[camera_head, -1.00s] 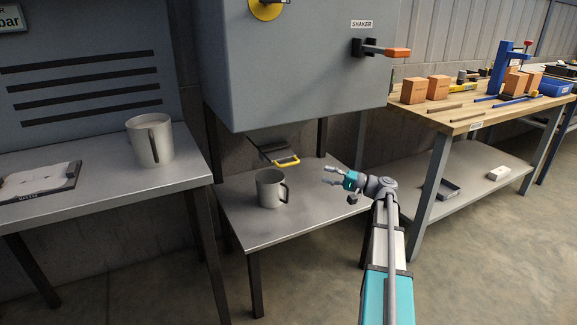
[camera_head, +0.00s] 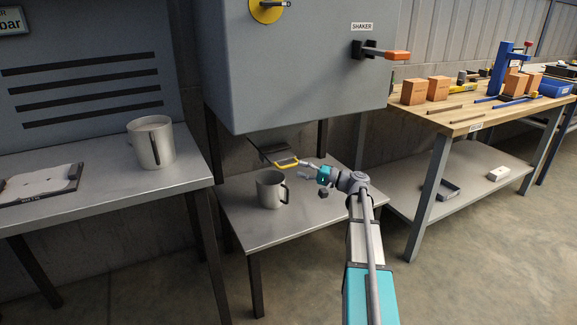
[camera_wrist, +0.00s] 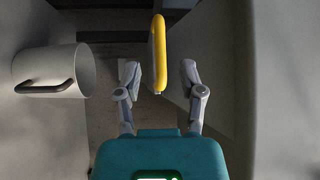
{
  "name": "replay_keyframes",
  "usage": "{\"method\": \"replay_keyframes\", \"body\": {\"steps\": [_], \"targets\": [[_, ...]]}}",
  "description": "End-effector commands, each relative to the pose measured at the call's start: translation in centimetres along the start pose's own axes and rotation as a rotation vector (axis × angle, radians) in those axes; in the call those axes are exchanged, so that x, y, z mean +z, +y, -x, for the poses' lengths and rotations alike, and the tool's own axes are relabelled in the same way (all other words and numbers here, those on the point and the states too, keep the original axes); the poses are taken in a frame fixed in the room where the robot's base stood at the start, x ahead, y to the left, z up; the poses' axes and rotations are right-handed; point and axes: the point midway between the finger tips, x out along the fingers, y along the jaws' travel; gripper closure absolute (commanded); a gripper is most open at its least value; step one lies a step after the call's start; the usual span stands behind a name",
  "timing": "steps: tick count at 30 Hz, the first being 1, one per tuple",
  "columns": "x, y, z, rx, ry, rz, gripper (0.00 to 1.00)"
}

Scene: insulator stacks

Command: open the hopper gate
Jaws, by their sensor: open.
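The hopper gate is a dark plate (camera_head: 273,153) under the grey hopper box (camera_head: 290,70), with a yellow handle (camera_head: 286,162) at its front end. My gripper (camera_head: 303,170) is at the right end of the handle, its fingers apart. In the wrist view the yellow handle (camera_wrist: 158,52) reaches down between the tips of my open gripper (camera_wrist: 160,75), nearer the left finger. I cannot tell whether that finger touches it. A grey mug (camera_head: 269,190) stands on the low shelf below the gate.
The mug (camera_wrist: 55,72) is left of my fingers in the wrist view. The low metal shelf (camera_head: 250,228) lies below my gripper. A shaker lever with an orange end (camera_head: 396,55) sticks out of the box. Another mug (camera_head: 150,142) stands on the left table. A wooden workbench (camera_head: 450,115) is at the right.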

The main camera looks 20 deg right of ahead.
Motion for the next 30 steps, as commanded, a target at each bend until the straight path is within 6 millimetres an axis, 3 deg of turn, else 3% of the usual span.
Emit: {"method": "replay_keyframes", "body": {"steps": [9, 24, 30], "targets": [[-0.1, -0.1, -4.0, 0.000, -0.001, 0.000, 0.49], [0.0, 0.0, -4.9, 0.000, 0.000, 0.000, 0.49], [0.0, 0.0, -4.9, 0.000, 0.000, 0.000, 0.84]]}}
